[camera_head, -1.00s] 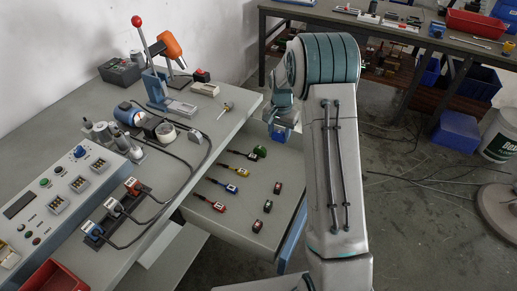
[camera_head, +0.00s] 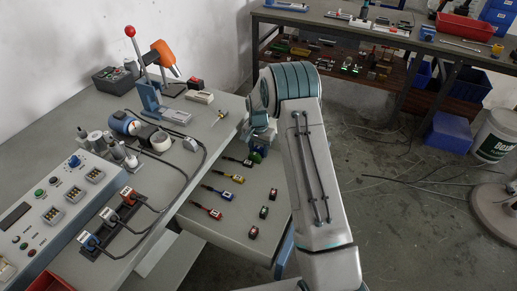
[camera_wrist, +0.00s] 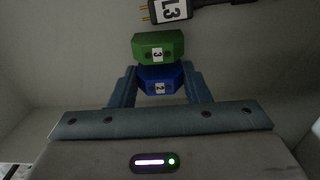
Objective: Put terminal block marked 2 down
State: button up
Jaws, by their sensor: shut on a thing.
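My gripper (camera_wrist: 160,90) is shut on the blue terminal block marked 2 (camera_wrist: 160,82), with one finger on each side of it. A green terminal block marked 3 (camera_wrist: 158,48) lies just beyond it in the wrist view; I cannot tell whether the two touch. In the head view my gripper (camera_head: 259,150) is low over the far part of the pulled-out drawer (camera_head: 238,208). The blue block is hard to make out there, and the green block is mostly hidden. I cannot tell whether the blue block touches the drawer surface.
A black plug marked L3 (camera_wrist: 190,11) lies past the green block. Yellow (camera_head: 229,177), blue (camera_head: 219,190) and red (camera_head: 207,211) leads lie left in the drawer. The bench (camera_head: 190,150) rises at left.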

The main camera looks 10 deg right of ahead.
aim_at(259, 148)
jog(key=shift+f, duration=0.2)
jog(key=o, duration=0.9)
jog(key=shift+o, duration=0.2)
jog(key=shift+r, duration=0.1)
jog(key=s+r+n, duration=0.1)
jog(key=s+r, duration=0.2)
jog(key=r, duration=0.7)
jog(key=s+r+n, duration=0.1)
jog(key=s+r, duration=0.3)
jog(key=r, duration=0.6)
jog(key=s+r+n+t, duration=0.1)
jog(key=s+r+n, duration=0.1)
jog(key=s, duration=1.2)
jog(key=s+r+n+t, duration=0.1)
jog(key=s+r+n, duration=0.2)
jog(key=s, duration=1.2)
jog(key=shift+r, duration=0.5)
jog(key=shift+w+d, duration=0.1)
